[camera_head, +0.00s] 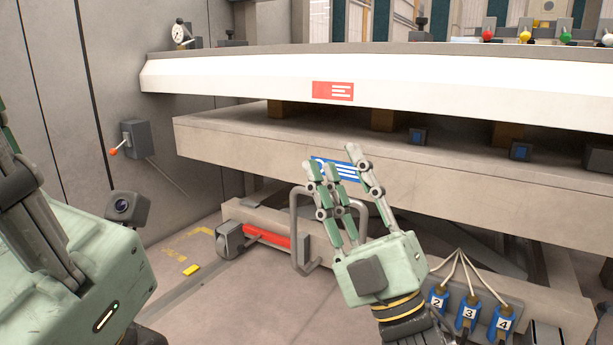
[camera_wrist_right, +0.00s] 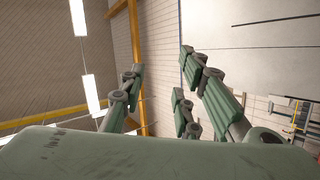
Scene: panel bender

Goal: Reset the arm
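My right gripper (camera_head: 335,160) is raised in front of the machine's lower beam in the head view. Its fingers point up and stand apart, with nothing between them. A blue label (camera_head: 350,172) on the beam shows partly behind the fingers. The right wrist view shows the same spread fingers (camera_wrist_right: 160,75) against a wall and ceiling lights. My left arm (camera_head: 75,275) fills the left edge of the head view. Its fingers are largely cut off, so their state is unclear.
The panel bender's white upper beam (camera_head: 240,80) and grey lower beam (camera_head: 230,145) cross the view. A grey box with an orange-tipped lever (camera_head: 136,139) is on the left wall. A red bar (camera_head: 267,238) and blue numbered units (camera_head: 468,313) sit low down.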

